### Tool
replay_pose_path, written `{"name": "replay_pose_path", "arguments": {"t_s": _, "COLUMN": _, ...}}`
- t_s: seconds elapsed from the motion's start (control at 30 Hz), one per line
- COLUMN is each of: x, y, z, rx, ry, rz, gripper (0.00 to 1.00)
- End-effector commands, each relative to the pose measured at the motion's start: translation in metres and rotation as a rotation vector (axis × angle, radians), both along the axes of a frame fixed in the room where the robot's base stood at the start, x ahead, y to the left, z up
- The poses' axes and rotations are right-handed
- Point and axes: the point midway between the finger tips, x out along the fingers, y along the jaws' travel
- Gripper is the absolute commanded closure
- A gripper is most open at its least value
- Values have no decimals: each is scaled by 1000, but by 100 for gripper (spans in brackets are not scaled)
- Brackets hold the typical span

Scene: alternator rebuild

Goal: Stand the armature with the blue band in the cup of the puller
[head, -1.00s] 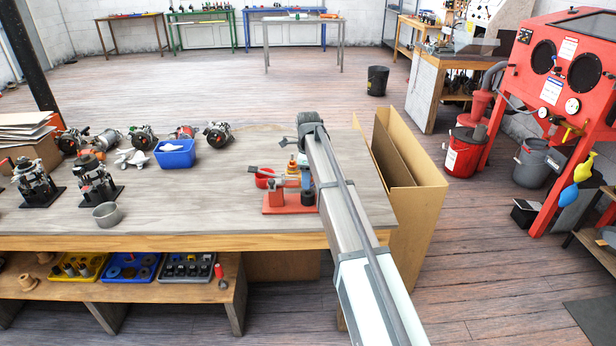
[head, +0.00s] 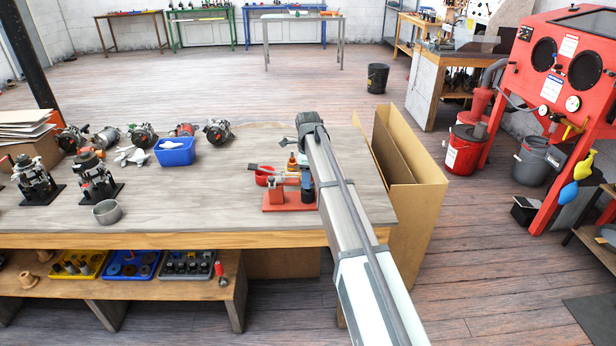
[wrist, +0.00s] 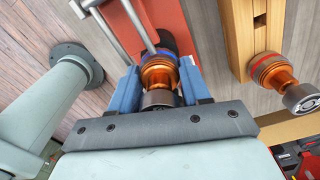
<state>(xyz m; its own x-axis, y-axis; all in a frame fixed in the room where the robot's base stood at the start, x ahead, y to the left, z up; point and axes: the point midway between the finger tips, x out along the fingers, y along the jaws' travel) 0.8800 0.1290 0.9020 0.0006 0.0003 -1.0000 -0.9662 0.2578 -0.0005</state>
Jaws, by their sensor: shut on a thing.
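My gripper (wrist: 158,70) is shut on an armature (wrist: 160,76) with copper windings, between its two blue fingers. The cup is not clearly visible.
A blue bin (head: 175,153) and metal pan (head: 107,212) stand left; the bench between is clear.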

Motion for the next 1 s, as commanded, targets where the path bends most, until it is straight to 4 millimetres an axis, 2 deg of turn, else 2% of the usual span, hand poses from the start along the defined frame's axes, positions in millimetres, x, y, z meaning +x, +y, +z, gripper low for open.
{"name": "replay_pose_path", "arguments": {"t_s": 0.5, "x": 0, "y": 0, "z": -11, "rx": 0, "ry": 0, "rz": 0, "gripper": 100}}
{"name": "replay_pose_path", "arguments": {"t_s": 1.0, "x": 0, "y": 0, "z": -11, "rx": 0, "ry": 0, "rz": 0, "gripper": 100}}
